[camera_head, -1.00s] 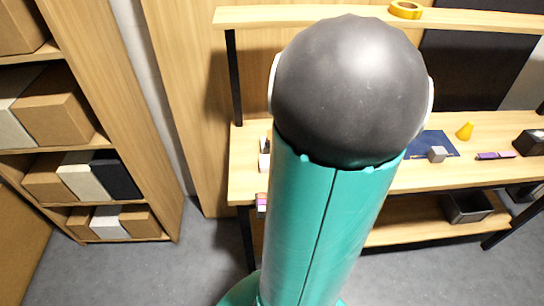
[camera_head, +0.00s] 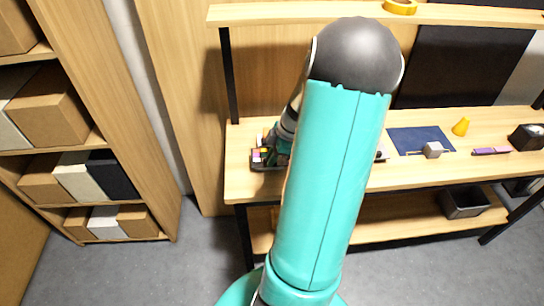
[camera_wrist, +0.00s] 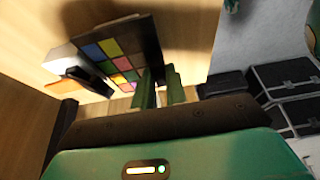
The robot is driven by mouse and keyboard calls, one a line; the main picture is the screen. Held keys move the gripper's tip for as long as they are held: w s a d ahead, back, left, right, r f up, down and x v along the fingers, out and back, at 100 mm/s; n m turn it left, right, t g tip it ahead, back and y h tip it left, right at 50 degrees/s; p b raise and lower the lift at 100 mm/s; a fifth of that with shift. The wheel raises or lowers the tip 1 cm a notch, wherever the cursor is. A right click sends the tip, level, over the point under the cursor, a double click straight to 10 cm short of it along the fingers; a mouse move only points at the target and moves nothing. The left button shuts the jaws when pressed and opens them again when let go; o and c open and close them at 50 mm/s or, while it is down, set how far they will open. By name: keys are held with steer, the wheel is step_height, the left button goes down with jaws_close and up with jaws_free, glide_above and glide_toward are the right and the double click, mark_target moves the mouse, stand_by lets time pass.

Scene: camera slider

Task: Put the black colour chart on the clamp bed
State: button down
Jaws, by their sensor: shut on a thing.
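The black colour chart (camera_wrist: 118,50), a dark board with rows of coloured squares, stands out in front of my gripper (camera_wrist: 160,90) in the wrist view. The green fingers are shut on its near edge. In the head view, part of the chart (camera_head: 262,156) shows over the left end of the bench, left of my arm. My gripper there is mostly hidden by my arm. A pale block with a dark part and an orange edge (camera_wrist: 72,66) lies beside the chart in the wrist view. I cannot make out the clamp bed for certain; my arm covers part of the bench.
A raised shelf (camera_head: 290,14) runs above. A box-filled rack (camera_head: 150,170) stands left.

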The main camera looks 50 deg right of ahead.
steer(key=shift+w+d+f, duration=0.2)
steer(key=shift+w+d, duration=0.05)
steer(key=shift+f, duration=0.1)
steer(key=c, duration=1.4)
jaws_free()
steer(key=shift+f, duration=0.15)
steer(key=shift+c, duration=0.2)
